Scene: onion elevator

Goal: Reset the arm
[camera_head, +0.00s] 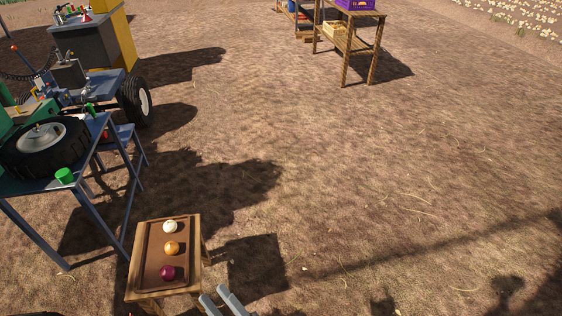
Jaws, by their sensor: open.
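My gripper (222,301) shows at the bottom edge of the head view, with two grey fingers apart and nothing between them. It is just right of the front right corner of a small wooden table. The rest of my arm is out of view. On the table a brown tray (151,262) holds three onions in a column. The white onion (170,227) is at the back, the yellow onion (172,248) in the middle and the red onion (168,272) at the front.
A blue metal bench (88,199) with a tyre (46,148) and a green cup (64,176) stands at the left. Machinery is behind it. A wooden shelf (372,62) with a purple crate (356,4) stands at the back. The dirt ground at the right is clear.

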